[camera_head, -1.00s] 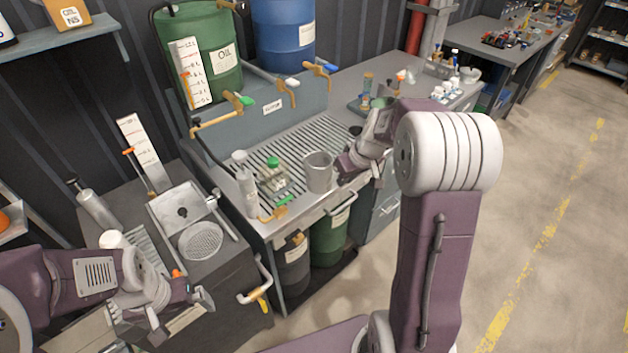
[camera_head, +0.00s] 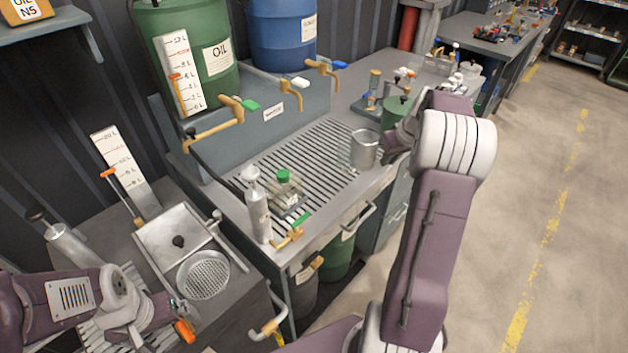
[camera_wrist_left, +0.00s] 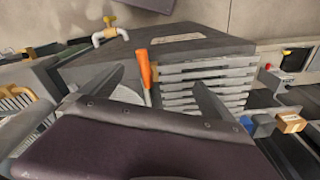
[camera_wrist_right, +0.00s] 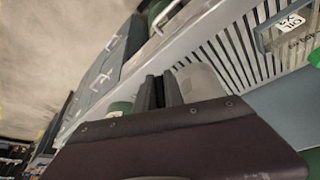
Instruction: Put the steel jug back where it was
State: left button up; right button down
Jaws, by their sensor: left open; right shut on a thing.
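The steel jug (camera_head: 364,150) is a grey metal cup, upright at the right end of the slatted drain bench (camera_head: 330,175), near its front edge. I cannot tell whether its base touches the bench. My right gripper (camera_head: 388,143) is shut on its right side. In the right wrist view the closed fingers (camera_wrist_right: 160,92) are beside the jug's grey wall (camera_wrist_right: 200,80); the exact grip is hidden. My left gripper (camera_head: 180,312) is open over the lower side bench at left. In the left wrist view its spread fingers (camera_wrist_left: 152,95) flank an orange handle (camera_wrist_left: 146,68), apparently without gripping.
A pump bottle (camera_head: 257,208) and a green-capped bottle (camera_head: 286,188) stand left on the drain bench. Brass taps (camera_head: 231,108) overhang its back. A green container (camera_head: 396,112) stands behind the jug. Slats between the bottles and jug are clear.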

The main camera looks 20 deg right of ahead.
jog(key=w+a+f, duration=0.2)
jog(key=a, duration=0.1)
jog(key=w+a+f, duration=0.2)
jog(key=a, duration=0.1)
jog(key=w+a+f+p, duration=0.1)
jog(key=w+a+f, duration=0.1)
jog(key=a, duration=0.1)
jog(key=shift+w+a+f, duration=0.1)
jog(key=shift+a+f, duration=0.15)
jog(key=shift+f, duration=2.3)
jog(key=c, duration=1.4)
grip_release()
jog(key=shift+c, duration=0.2)
jog(key=shift+r, duration=0.5)
jog(key=d+v, duration=0.1)
jog(key=v, duration=1)
jog(key=s+a+f+g, duration=0.1)
jog(key=s+a+f, duration=0.2)
jog(key=s+a, duration=0.7)
jog(key=s+a+f+n+g+y, duration=0.1)
jog(key=s+a+f, duration=0.3)
jog(key=s+a, duration=0.6)
jog(key=shift+s+f+g, duration=0.15)
jog(key=shift+f+g, duration=0.1)
jog(key=shift+g, duration=0.45)
